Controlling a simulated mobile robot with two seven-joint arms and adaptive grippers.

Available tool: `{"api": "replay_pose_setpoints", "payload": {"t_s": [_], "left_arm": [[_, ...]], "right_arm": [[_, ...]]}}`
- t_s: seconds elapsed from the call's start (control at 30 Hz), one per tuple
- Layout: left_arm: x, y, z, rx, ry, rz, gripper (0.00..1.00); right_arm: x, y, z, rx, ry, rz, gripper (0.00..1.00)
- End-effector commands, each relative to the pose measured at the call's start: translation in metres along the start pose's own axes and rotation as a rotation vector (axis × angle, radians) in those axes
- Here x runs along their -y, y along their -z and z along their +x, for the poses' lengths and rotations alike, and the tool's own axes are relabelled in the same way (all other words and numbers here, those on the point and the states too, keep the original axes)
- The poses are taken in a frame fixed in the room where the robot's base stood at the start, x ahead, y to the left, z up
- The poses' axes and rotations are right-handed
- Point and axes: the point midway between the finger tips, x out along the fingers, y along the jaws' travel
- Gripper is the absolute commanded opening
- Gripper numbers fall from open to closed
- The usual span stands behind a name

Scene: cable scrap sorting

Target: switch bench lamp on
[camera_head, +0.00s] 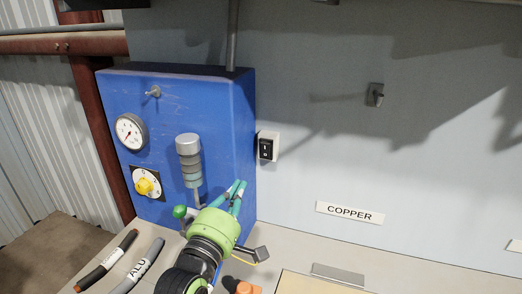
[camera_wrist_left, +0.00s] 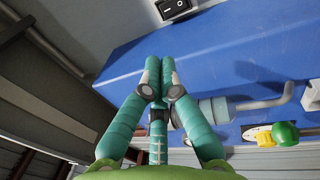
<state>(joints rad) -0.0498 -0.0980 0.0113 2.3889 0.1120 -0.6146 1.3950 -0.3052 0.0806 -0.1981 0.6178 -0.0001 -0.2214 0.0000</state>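No lamp itself shows. A black rocker switch (camera_head: 266,149) in a white housing sits on the grey wall, just right of the blue cabinet; it also shows at the top of the left wrist view (camera_wrist_left: 173,7). No label names it as the lamp's, and I cannot tell which side is pressed. A small metal toggle (camera_head: 376,95) is on the wall further right. My left gripper (camera_head: 239,186) is below and left of the rocker, apart from it, beside the cabinet. In the left wrist view its teal fingers (camera_wrist_left: 160,66) are together with nothing between them. My right gripper is out of view.
The blue cabinet (camera_head: 180,100) carries a gauge (camera_head: 131,132), a toggle (camera_head: 153,92), a yellow knob (camera_head: 146,187) and a grey cylinder (camera_head: 189,160). A green-ball lever (camera_head: 180,212) is close to my left wrist. Cable pieces (camera_head: 139,266) lie on the bench. The wall around the rocker's right is clear.

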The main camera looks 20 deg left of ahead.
Motion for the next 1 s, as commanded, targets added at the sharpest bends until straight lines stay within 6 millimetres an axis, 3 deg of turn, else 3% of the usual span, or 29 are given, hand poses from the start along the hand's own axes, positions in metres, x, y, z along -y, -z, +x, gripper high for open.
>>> {"api": "replay_pose_setpoints", "payload": {"t_s": [0.1, 0.23, 0.47, 0.7, 1.0], "left_arm": [[0.0, 0.0, 0.002, 0.001, 0.001, 0.002, 0.0], [-0.001, 0.0, 0.015, 0.001, 0.001, 0.005, 0.0], [-0.003, 0.0, 0.061, 0.001, 0.003, 0.006, 0.0], [-0.002, 0.0, 0.11, 0.001, 0.005, 0.006, 0.0], [0.0, 0.0, 0.138, 0.0, 0.003, 0.005, 0.0]], "right_arm": [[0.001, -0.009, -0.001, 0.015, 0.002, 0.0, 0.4], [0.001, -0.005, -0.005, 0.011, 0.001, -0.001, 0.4], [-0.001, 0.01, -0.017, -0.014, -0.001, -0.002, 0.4], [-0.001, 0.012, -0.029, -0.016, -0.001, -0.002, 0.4], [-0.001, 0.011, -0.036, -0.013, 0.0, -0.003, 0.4]]}}
